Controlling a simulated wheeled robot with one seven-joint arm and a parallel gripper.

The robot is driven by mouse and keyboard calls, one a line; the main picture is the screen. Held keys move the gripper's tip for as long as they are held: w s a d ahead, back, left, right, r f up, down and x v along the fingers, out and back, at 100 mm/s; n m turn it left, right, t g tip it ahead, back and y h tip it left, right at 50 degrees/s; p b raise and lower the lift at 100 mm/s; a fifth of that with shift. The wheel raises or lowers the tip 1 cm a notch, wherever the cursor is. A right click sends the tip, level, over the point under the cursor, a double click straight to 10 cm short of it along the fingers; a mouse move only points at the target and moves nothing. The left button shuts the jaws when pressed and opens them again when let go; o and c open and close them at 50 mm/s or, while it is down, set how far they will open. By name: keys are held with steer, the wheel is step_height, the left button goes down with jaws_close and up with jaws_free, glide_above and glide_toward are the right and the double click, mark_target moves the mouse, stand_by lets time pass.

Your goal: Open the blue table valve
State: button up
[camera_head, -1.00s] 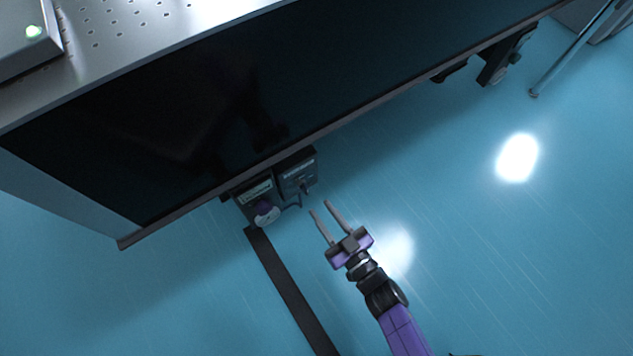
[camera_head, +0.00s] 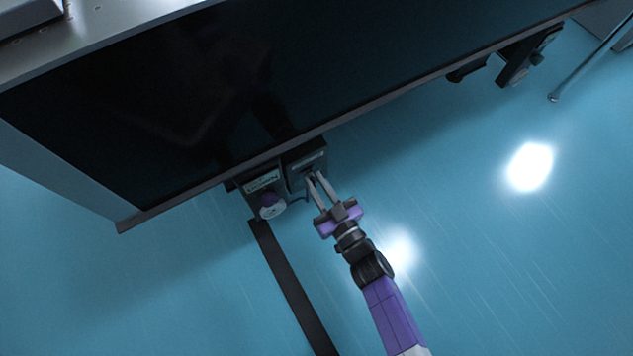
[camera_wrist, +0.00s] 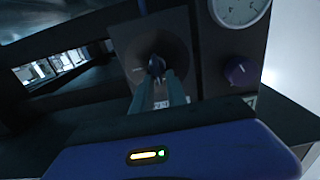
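Two dark control boxes hang under the table edge. The right box (camera_head: 305,163) carries a small dark valve handle, seen clearly in the wrist view (camera_wrist: 155,64) on a dark round plate; its colour is hard to tell in the shade. My gripper (camera_head: 316,177) is in front of this box, fingers apart. In the wrist view the fingertips (camera_wrist: 155,80) lie on either side of the handle's lower part; contact cannot be told. The head view hides most of the handle behind the fingers.
The left box (camera_head: 262,182) bears a purple knob (camera_wrist: 238,72) and a round gauge (camera_wrist: 240,9). The optical table's edge (camera_head: 230,184) runs just above the boxes. A dark strip (camera_head: 290,285) lies on the blue floor. Open floor lies to the right.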

jaws_close()
steer(key=shift+m+p, duration=0.3)
steer(key=shift+p, duration=0.05)
steer(key=m+p, duration=0.1)
steer(key=m, duration=0.1)
steer(key=m+p, duration=0.1)
steer(key=m, duration=0.2)
steer(key=d+m+p, duration=0.1)
steer(key=m+p, duration=0.1)
steer(key=m, duration=0.1)
steer(key=shift+w+f, duration=0.2)
steer(key=shift+w, duration=0.15)
steer(key=shift+w+d+f+m+p, duration=0.1)
steer(key=shift+f+m+p, duration=0.15)
steer(key=shift+m, duration=1.3)
steer(key=shift+s+d+f+m+p, duration=0.1)
steer(key=shift+f+m, duration=0.15)
steer(key=shift+m, duration=1.25)
steer(key=shift+w+d+f+m+p, duration=0.1)
steer(key=shift+f+m+p, duration=0.15)
steer(key=shift+m, duration=1.3)
steer(key=shift+o, duration=1.9)
jaws_free()
